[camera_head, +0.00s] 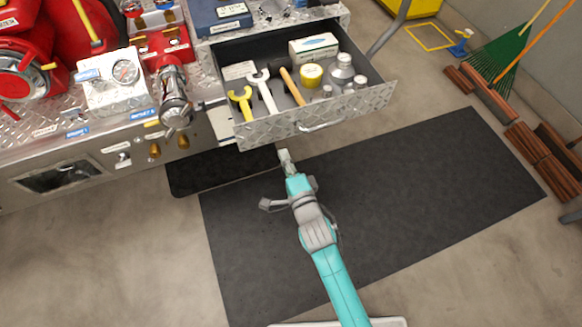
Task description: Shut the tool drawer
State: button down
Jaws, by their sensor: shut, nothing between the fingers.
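The tool drawer (285,130) stands pulled out from the metal bench, with a diamond-plate front and a silver handle (322,126). Inside it lie a yellow wrench (241,104), a white wrench (264,92), a hammer (291,86), a yellow tape roll (311,75), a white box (313,47) and several silver containers (343,67). My gripper (285,156) is shut and empty. In the picture it shows just below the drawer front, left of the handle. I cannot tell whether it touches the front.
Dark mats (400,190) cover the floor. Brick-like brown blocks (486,90), a green rake (497,62) and a yellow container (412,7) are at the right.

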aim_at(273, 131)
jog(key=shift+x, duration=3.55)
jog(key=shift+a, duration=0.1)
